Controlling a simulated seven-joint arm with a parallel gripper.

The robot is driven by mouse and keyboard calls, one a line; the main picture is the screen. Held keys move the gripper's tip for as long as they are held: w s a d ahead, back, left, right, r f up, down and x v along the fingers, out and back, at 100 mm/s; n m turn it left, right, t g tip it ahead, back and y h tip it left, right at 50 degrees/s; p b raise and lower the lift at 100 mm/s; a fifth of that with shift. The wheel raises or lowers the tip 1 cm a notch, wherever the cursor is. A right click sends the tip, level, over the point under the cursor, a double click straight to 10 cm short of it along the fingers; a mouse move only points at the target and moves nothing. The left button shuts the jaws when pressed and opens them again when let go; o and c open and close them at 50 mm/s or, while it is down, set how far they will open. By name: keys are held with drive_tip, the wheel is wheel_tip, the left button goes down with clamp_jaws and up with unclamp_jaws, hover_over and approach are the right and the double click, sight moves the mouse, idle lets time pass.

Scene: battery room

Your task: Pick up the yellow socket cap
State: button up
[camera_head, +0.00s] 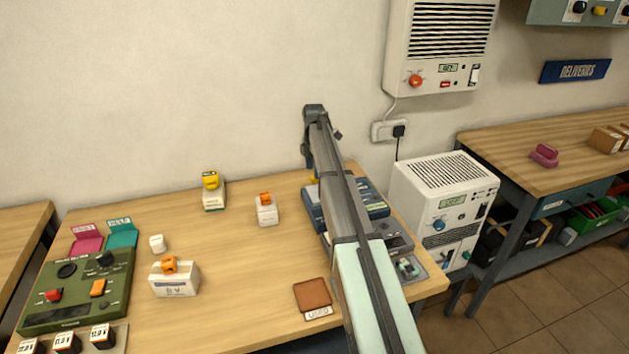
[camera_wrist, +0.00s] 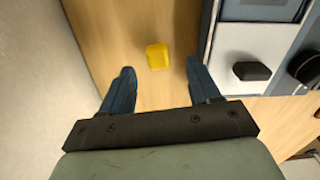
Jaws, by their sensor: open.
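The yellow socket cap (camera_wrist: 157,56) shows in the wrist view as a small rounded yellow block on the wooden table. My gripper (camera_wrist: 160,70) is open, with one dark blue finger on each side of the cap's line. The cap appears between the fingertips and slightly beyond them, with a gap on both sides. In the head view, a small yellow patch of the cap (camera_head: 313,179) shows beside my arm, mostly hidden. My gripper (camera_head: 308,158) is above the table's back edge there, its fingers hard to make out.
A blue-and-grey device (camera_wrist: 228,48) stands close to the cap's right. The wall is on the left in the wrist view. White blocks with orange tops (camera_head: 267,212), a yellow-topped block (camera_head: 212,195), a green panel (camera_head: 75,290) and a brown pad (camera_head: 313,295) are on the table (camera_head: 235,270).

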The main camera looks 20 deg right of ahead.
sight(315, 181)
drive_tip(key=shift+w+d+f, duration=0.1)
drive_tip(key=shift+d+f, duration=0.05)
drive_tip(key=shift+f, duration=2.4)
drive_tip(key=shift+c, duration=0.3)
drive_tip(key=c, duration=1)
drive_tip(key=shift+o, duration=0.2)
